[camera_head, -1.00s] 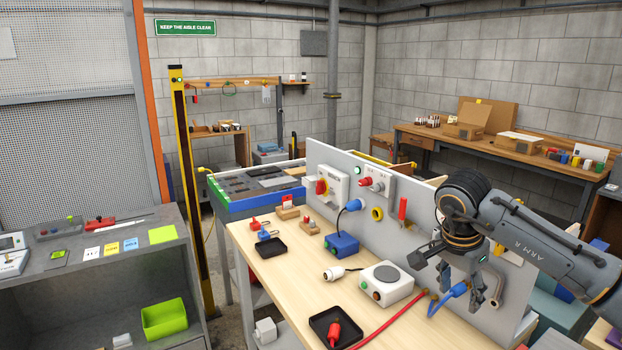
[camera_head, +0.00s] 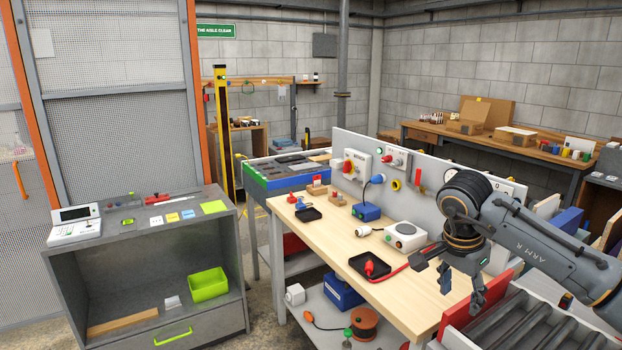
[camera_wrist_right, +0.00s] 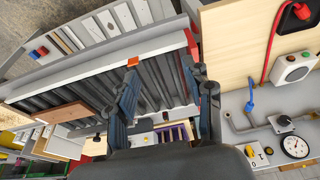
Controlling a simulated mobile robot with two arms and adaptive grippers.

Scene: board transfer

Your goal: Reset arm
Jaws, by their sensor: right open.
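My right arm comes in from the right in the head view, and its gripper (camera_head: 462,292) hangs fingers down near the right end of the workbench (camera_head: 350,245). Its fingers are apart with nothing between them. In the right wrist view the two dark fingers of the gripper (camera_wrist_right: 165,95) stand apart and empty above the roller conveyor (camera_wrist_right: 78,82). The conveyor also shows in the head view (camera_head: 535,325), at the lower right. My left gripper is not in view.
An upright grey panel (camera_head: 430,205) with switches stands along the bench. A black tray (camera_head: 385,275) holding a red plug, a white hotplate box (camera_head: 405,236) and a blue box (camera_head: 367,211) lie on it. A grey shelf unit (camera_head: 120,237) stands at the left, with floor between.

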